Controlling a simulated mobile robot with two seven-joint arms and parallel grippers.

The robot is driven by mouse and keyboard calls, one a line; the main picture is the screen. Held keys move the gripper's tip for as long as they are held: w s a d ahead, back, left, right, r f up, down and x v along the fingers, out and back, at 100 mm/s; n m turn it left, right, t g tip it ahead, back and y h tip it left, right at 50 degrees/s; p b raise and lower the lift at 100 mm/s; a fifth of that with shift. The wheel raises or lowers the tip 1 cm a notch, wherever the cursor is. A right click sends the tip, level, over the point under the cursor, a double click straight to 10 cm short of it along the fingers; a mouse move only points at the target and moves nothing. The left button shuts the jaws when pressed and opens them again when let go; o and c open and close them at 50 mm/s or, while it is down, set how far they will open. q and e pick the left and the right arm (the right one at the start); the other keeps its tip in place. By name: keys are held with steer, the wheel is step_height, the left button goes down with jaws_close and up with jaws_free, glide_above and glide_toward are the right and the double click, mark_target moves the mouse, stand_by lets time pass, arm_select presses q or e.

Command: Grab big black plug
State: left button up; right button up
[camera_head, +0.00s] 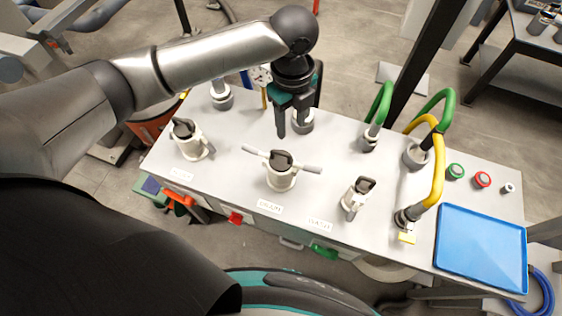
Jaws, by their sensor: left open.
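Three pale fittings with black tops stand in the front row on the white table. The left one has a black top and a dark side lever (191,140). The middle one has a large black top (281,160) and a grey bar sticking out on both sides. The right one is smaller, with a black top (363,185). I cannot tell which of these is the big black plug. My left gripper (291,132) points down, open, behind the middle fitting, with its fingers beside a grey connector with a white collar (303,123). My right gripper is not in view.
The table (335,150) also holds another grey connector (221,96), green hoses (377,100) and a yellow hose (438,175) on the right. A blue tray (481,247) lies at the right end near green and red buttons (482,180). A dark post rises behind.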

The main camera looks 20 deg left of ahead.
arm_select(q)
steer(key=b, duration=0.1)
glide_above(288, 155)
step_height(288, 155, down, 10)
steer(key=shift+s+r, duration=0.15)
steer(key=shift+w+d+f+b, duration=0.1)
steer(key=shift+f+b, duration=0.15)
steer(key=shift+f, duration=1.05)
steer(key=shift+w+d+f+b, duration=0.1)
steer(key=shift+f+b, duration=0.15)
steer(key=shift+f, duration=1.05)
steer(key=shift+c, duration=0.2)
jaws_close()
steer(key=shift+a, duration=0.15)
